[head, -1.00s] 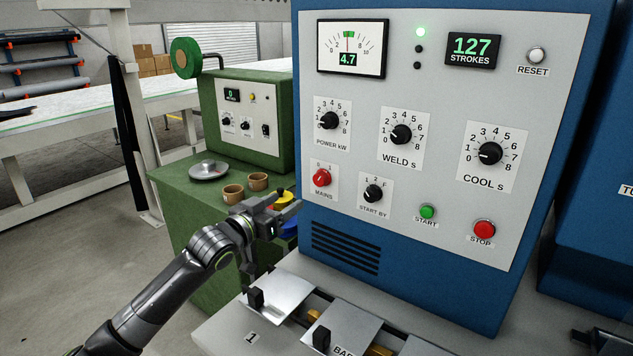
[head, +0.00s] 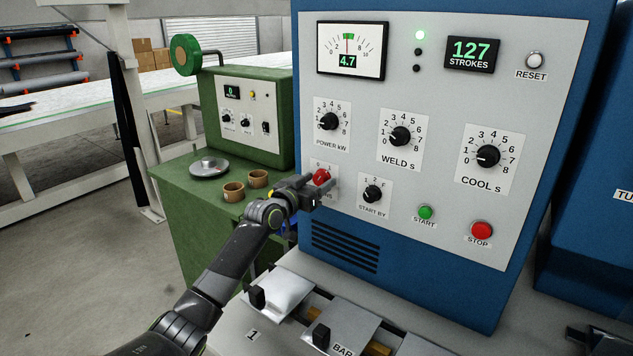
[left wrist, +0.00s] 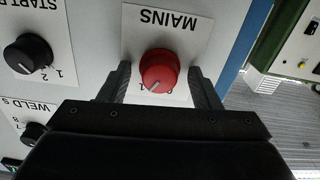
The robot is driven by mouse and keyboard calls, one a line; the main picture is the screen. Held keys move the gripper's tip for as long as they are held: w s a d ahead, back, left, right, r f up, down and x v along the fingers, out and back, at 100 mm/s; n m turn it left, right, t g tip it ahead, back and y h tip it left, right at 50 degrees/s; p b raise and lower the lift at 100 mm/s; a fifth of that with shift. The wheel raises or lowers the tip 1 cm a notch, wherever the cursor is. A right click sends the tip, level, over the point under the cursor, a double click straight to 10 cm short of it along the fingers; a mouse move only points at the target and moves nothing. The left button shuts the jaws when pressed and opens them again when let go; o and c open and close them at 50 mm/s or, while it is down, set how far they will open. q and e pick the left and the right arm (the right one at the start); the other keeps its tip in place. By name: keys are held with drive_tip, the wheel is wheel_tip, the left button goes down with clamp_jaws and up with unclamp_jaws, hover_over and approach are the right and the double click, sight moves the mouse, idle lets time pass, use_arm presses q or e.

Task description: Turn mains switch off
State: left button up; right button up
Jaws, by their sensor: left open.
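The mains switch (head: 321,177) is a red rotary knob at the lower left of the grey welder panel (head: 450,100). My left gripper (head: 326,190) is at the panel in front of it and partly covers its label plate. In the left wrist view the red knob (left wrist: 159,71) sits between the two open fingers of my left gripper (left wrist: 158,84), with a gap on each side. The picture is upside down there, and the knob's white pointer mark is near its lower edge, toward the partly hidden 0 and 1 marks. My right gripper is not in view.
The START BY knob (head: 372,194) is close to the right of the mains switch. The green start button (head: 426,212) and red stop button (head: 481,230) are further right. Below are metal plates (head: 285,291) with black clamps. A green bench (head: 190,215) holds two brown cups.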

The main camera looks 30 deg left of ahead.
use_arm(q)
drive_tip(key=shift+w, duration=0.1)
drive_tip(key=c, duration=1)
drive_tip(key=shift+n, duration=0.3)
drive_tip(key=n+p, duration=0.3)
drive_tip(key=n, duration=0.2)
drive_tip(key=shift+r, duration=0.15)
drive_tip(key=n+p, duration=0.1)
drive_tip(key=n, duration=0.2)
drive_tip(key=shift+n, duration=0.4)
drive_tip(key=shift+n+p, duration=0.75)
drive_tip(key=shift+n, duration=0.55)
